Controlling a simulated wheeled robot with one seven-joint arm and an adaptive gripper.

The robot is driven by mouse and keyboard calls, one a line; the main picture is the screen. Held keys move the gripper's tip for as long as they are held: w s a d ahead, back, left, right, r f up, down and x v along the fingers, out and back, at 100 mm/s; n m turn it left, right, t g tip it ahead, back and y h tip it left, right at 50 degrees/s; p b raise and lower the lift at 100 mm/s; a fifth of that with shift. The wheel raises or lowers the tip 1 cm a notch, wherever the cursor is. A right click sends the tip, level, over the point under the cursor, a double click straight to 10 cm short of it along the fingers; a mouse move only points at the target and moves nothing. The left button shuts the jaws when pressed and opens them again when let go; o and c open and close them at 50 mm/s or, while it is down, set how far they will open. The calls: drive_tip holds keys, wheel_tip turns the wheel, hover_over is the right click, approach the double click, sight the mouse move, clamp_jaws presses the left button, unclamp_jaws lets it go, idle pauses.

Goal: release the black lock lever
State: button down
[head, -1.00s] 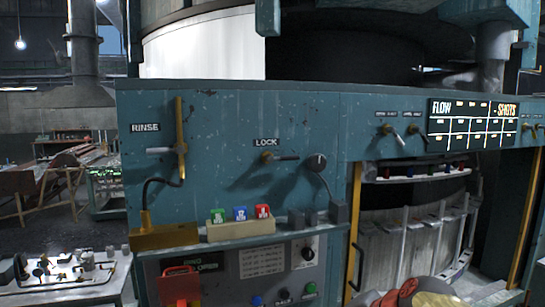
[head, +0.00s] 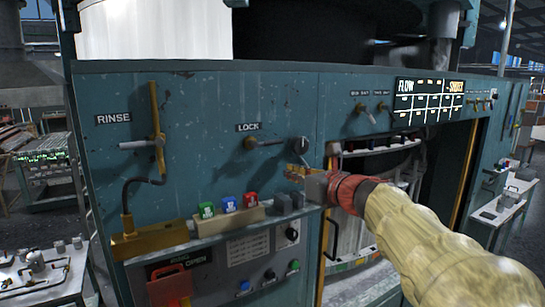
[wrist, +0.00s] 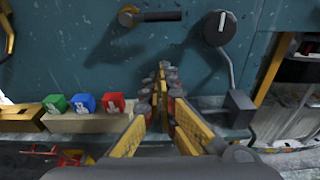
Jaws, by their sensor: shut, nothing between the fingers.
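The black lock lever (head: 270,142) sits on the teal panel under the LOCK label (head: 248,127). It points right, about level, from a brass pivot. In the wrist view the lever (wrist: 160,16) is near the top edge, above the fingers. My gripper (head: 292,173) reaches in from the right in the head view, with yellow fingers. In the wrist view my gripper (wrist: 162,72) is shut and empty, its tips below the lever and apart from it in the picture. The depth between tips and panel is hard to tell.
A round black knob (wrist: 218,28) with a cable is right of the lever. Green, red and blue (wrist: 84,103) blocks sit in a tray (head: 222,225) on the ledge below. The RINSE handle (head: 157,140) is to the left.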

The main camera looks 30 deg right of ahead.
sight(267, 142)
drive_tip(key=w, duration=0.3)
drive_tip(key=w+f, duration=0.1)
drive_tip(key=w, duration=0.5)
drive_tip(key=shift+f, duration=0.15)
wheel_tip(267, 142, up, 4)
drive_tip(key=shift+f+p, duration=0.1)
drive_tip(key=shift+p, duration=1.1)
drive_tip(key=shift+s, duration=0.1)
